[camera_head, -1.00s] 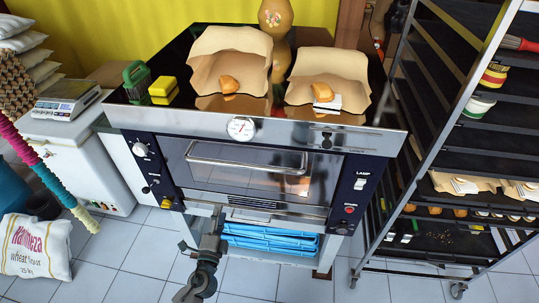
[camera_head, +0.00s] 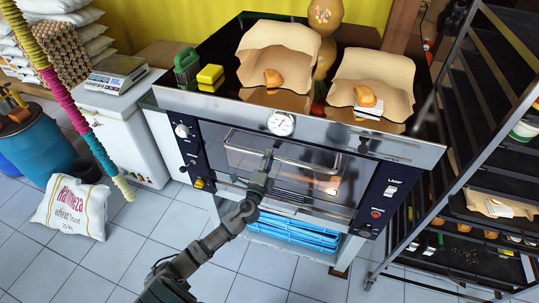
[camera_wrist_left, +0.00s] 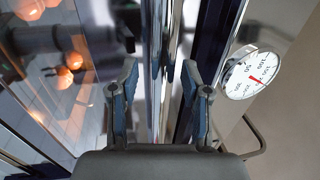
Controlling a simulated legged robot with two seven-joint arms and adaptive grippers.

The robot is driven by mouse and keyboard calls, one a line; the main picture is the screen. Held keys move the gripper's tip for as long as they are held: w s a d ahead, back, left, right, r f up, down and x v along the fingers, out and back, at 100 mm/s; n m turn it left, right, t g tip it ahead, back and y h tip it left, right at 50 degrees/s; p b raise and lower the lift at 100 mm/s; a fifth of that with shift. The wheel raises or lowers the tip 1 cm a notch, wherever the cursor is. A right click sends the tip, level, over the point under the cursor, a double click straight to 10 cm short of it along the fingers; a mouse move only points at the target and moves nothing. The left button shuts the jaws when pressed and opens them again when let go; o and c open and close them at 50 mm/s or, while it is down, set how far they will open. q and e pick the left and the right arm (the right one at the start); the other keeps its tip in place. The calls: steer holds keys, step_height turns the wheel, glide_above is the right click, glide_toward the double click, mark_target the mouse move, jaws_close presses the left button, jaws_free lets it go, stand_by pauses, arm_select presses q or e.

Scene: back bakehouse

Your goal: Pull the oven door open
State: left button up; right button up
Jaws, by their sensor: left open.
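The oven (camera_head: 373,190) stands in the middle of the head view, with its glass door (camera_head: 325,186) shut. The door's metal handle bar (camera_head: 312,167) runs across the upper part of the door. My left gripper (camera_head: 268,158) is at the left-middle part of this bar. In the wrist view my left gripper (camera_wrist_left: 160,82) is open, its two fingers on either side of a shiny upright strip that looks like the handle (camera_wrist_left: 156,45). I cannot tell whether the fingers touch it. My right gripper is not in view.
A round dial (camera_head: 281,123) sits on the oven front above the handle; it also shows in the wrist view (camera_wrist_left: 252,72). Paper-lined bread (camera_head: 278,50) lies on the oven top. A rack (camera_head: 462,165) stands close on the right. Floor (camera_head: 100,265) in front is clear.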

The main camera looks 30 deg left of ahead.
arm_select(q)
steer(key=shift+w+a+r, duration=0.1)
steer(key=shift+w+a, duration=0.05)
steer(key=shift+w, duration=0.35)
steer(key=shift+c, duration=0.2)
steer(key=shift+s, duration=0.1)
jaws_close()
